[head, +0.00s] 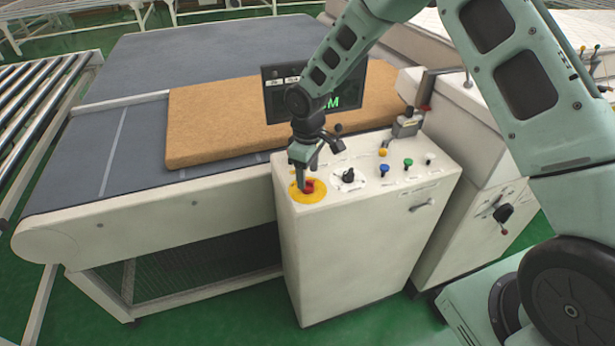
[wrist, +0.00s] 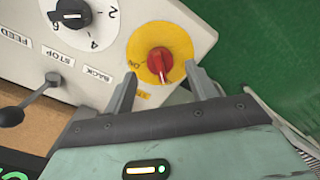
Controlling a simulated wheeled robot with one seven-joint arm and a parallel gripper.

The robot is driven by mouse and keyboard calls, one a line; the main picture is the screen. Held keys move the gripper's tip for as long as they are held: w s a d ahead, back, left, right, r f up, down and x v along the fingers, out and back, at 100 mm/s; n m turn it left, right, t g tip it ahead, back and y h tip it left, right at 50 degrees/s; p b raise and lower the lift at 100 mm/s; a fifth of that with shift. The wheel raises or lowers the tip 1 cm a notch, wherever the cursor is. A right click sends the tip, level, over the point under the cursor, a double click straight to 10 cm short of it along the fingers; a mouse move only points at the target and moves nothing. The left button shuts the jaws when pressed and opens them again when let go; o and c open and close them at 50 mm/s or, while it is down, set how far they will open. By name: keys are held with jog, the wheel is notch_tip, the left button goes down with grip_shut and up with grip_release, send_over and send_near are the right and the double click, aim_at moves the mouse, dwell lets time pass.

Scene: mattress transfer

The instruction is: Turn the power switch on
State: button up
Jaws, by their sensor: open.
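The power switch is a red rotary knob (wrist: 159,62) on a round yellow plate (wrist: 178,38), at the corner of a white control box (head: 345,245). In the head view the yellow plate (head: 297,196) shows at the left end of the box top, with the knob (head: 308,187) partly covered. My gripper (wrist: 160,85) is open, its fingers pointing at the switch. In the wrist view the knob lies just beyond and between the fingertips. I cannot tell whether the fingers touch it. In the head view my gripper (head: 303,175) is right over the switch.
A black dial (head: 348,175), blue button (head: 384,170), green button (head: 408,163) and other controls sit on the box top, right of the switch. A brown mattress (head: 220,110) lies on the grey conveyor (head: 80,180) behind. A dark display (head: 375,90) stands behind the box.

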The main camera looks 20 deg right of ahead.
aim_at(308, 180)
jog(key=shift+f, duration=1.7)
jog(key=c, duration=1)
